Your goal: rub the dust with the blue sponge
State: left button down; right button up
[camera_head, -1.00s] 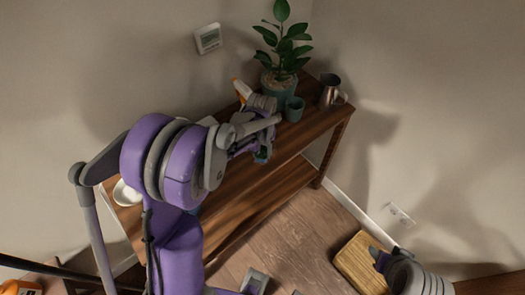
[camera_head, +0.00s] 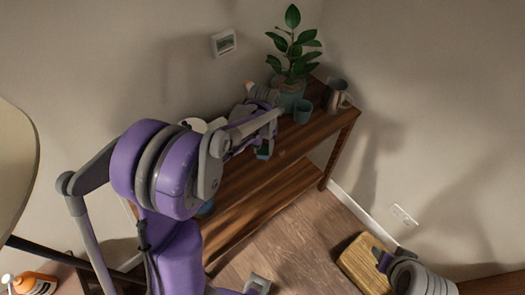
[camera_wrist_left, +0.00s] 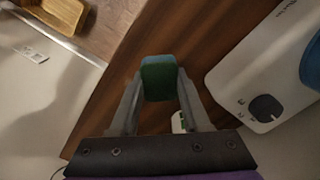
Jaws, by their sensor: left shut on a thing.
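The blue sponge (camera_wrist_left: 158,78), with a green layer on one face, is between the fingers of my left gripper (camera_wrist_left: 158,100), which is shut on it. In the head view the sponge (camera_head: 264,151) is small and partly covered by my left gripper (camera_head: 262,142), over the front part of the wooden shelf's top board (camera_head: 318,128). I cannot tell whether it touches the wood. No dust can be made out clearly. Part of my right arm shows at the bottom right of the head view, but its fingers cannot be made out.
A potted plant (camera_head: 292,60), a teal cup (camera_head: 302,111) and a metal mug (camera_head: 336,97) stand at the shelf's far end. A white device with a dark knob (camera_wrist_left: 265,108) sits right of the gripper in the wrist view. A wooden stool (camera_head: 362,262) stands on the floor.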

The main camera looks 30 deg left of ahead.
pick_arm(q)
jog(key=shift+w+r+p, duration=0.1)
jog(key=shift+r+p, duration=0.25)
jog(key=shift+r, duration=0.75)
